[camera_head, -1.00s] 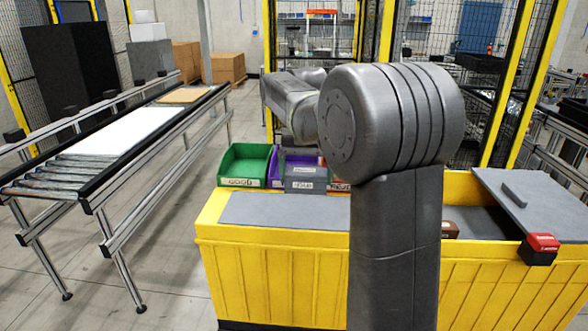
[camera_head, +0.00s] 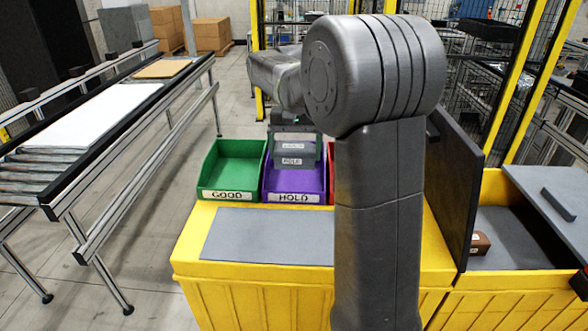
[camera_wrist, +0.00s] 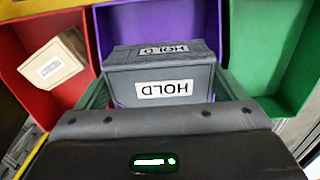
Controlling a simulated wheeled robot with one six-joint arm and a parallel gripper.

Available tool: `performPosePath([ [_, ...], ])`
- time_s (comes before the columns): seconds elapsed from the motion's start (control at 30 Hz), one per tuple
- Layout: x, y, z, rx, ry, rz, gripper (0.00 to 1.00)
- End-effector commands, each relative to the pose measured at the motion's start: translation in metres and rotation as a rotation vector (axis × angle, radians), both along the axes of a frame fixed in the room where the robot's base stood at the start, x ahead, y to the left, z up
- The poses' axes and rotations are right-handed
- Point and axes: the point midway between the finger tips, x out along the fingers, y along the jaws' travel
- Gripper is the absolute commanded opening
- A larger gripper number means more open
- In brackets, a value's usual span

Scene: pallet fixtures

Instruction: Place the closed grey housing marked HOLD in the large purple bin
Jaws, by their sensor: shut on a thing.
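My gripper (camera_wrist: 163,92) is shut on a grey housing (camera_wrist: 122,81), with a finger at each side of it. The housing is a closed box with HOLD labels on two faces. In the head view the housing (camera_head: 292,160) appears over the purple bin (camera_head: 294,197), which has a HOLD label on its front. In the wrist view the purple bin (camera_wrist: 160,16) is behind and around the housing. I cannot tell how far above the bin floor the housing hangs. My arm hides part of the head view.
A green bin (camera_head: 228,194) marked GOOD stands left of the purple bin. A red bin (camera_wrist: 42,98) on the other side holds a pale labelled box (camera_wrist: 55,65). A grey mat (camera_head: 262,238) lies bare on the yellow bench. A dark upright panel (camera_head: 452,190) stands right of my arm.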

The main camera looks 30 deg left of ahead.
Motion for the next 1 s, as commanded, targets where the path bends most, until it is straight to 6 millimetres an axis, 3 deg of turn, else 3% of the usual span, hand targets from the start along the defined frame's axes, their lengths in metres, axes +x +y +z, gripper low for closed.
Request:
performPosePath([
  [0.1, 0.000, -0.001, -0.019, -0.003, 0.002, 0.000, 0.63],
  [0.5, 0.000, 0.000, -0.064, 0.000, 0.000, 0.000, 0.63],
  [0.9, 0.000, 0.000, -0.071, 0.000, -0.001, 0.000, 0.63],
  [0.93, 0.000, 0.000, -0.070, 0.000, -0.001, 0.000, 0.97],
  [1.0, 0.000, 0.000, -0.070, 0.000, -0.001, 0.000, 1.00],
])
